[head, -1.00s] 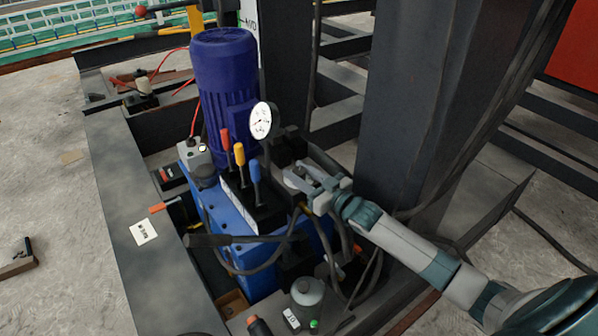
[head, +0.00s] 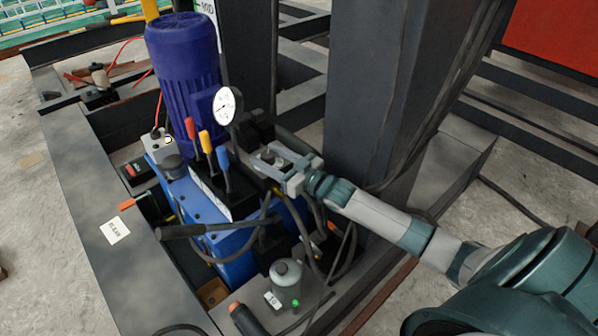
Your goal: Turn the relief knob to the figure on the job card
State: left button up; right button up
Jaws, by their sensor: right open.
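The blue power unit (head: 205,243) stands inside a dark steel frame, with a tall blue motor (head: 183,62) on top. A white round pressure gauge (head: 225,105) has a thin needle; its figures are too small to read. My right gripper (head: 268,164) is open at the valve block, right of the levers and below the gauge. The relief knob cannot be made out clearly; the jaws hide much of that spot. A white card (head: 114,231) with dark print lies on the left beam; its print is not readable. My left gripper is out of view.
Red, yellow and blue levers (head: 206,143) stand just left of my right gripper. A thick dark column (head: 374,95) rises close behind it. Black hoses and a black handle (head: 185,231) cross the front. A grey canister (head: 286,273) stands below.

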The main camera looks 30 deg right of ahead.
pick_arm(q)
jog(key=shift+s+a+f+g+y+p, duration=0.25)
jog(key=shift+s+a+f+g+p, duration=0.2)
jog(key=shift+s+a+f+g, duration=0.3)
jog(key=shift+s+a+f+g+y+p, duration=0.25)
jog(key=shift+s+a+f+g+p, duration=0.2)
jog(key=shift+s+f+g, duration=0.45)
pick_arm(e)
jog(key=v, duration=1.6)
jog(key=shift+s, duration=0.4)
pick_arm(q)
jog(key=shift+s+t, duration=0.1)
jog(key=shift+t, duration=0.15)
